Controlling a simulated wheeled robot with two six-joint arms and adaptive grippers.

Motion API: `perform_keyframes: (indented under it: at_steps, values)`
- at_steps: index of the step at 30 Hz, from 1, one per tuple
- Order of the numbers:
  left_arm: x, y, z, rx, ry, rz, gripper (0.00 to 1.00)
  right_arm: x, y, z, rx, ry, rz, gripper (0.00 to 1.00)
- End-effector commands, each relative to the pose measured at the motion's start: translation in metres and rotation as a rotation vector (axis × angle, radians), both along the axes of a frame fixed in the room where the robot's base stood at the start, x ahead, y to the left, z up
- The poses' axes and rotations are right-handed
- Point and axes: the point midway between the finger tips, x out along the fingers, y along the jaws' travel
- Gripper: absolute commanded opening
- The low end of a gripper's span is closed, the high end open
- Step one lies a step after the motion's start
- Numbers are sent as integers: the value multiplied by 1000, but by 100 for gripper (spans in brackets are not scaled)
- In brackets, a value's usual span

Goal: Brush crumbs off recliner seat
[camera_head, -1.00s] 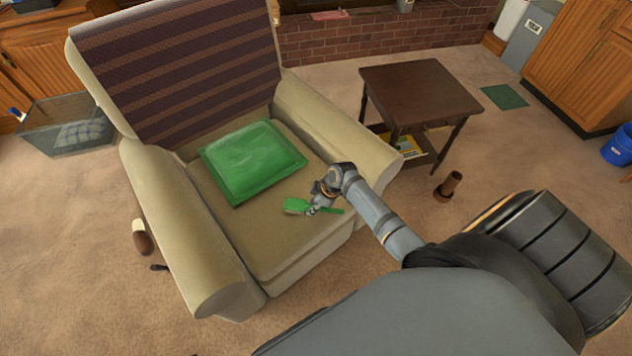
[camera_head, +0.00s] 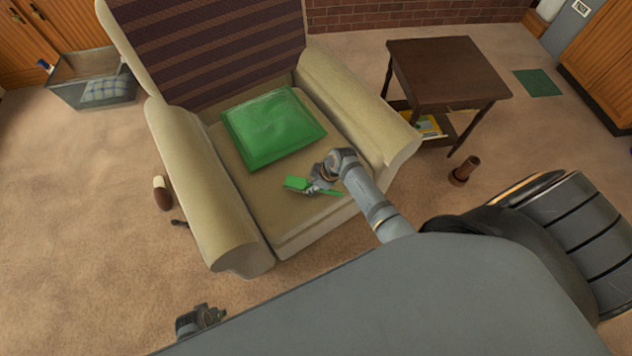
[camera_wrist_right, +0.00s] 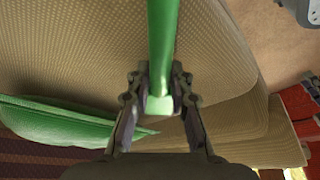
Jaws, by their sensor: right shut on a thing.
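The beige recliner (camera_head: 165,150) has a striped cloth on its backrest. A green cushion (camera_head: 273,127) lies at the back of its seat (camera_head: 262,195). My right gripper (camera_head: 318,187) is over the seat's front right part, shut on a green brush (camera_head: 296,184). In the right wrist view both fingers close on the brush's green handle (camera_wrist_right: 163,40). I cannot tell whether the brush touches the seat. No crumbs can be made out. My left gripper (camera_head: 205,318) shows at the bottom left, apart from the recliner; its jaws are unclear.
A dark side table (camera_head: 448,70) with a low shelf stands right of the recliner. A brown cylinder (camera_head: 463,170) stands on the carpet near it. A clear bin (camera_head: 95,85) is at the left. A brown-and-white item (camera_head: 162,193) is beside the left armrest.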

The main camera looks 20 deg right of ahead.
Motion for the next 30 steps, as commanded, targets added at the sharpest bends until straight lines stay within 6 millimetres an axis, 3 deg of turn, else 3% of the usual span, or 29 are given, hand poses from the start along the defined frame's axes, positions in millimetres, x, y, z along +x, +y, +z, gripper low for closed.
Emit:
perform_keyframes:
  at_steps: [5, 20, 30]
  values:
    - [0, 0, 4, 0, 0, 0, 40, -3, 0, 1, 0, 9, 0, 0]
    - [0, 0, 62, 0, 0, 0, 40, -1, 0, 59, 0, 3, 0, 0]
    - [0, 0, 62, 0, 0, 0, 40, -1, 0, 59, 0, 3, 1, 0]
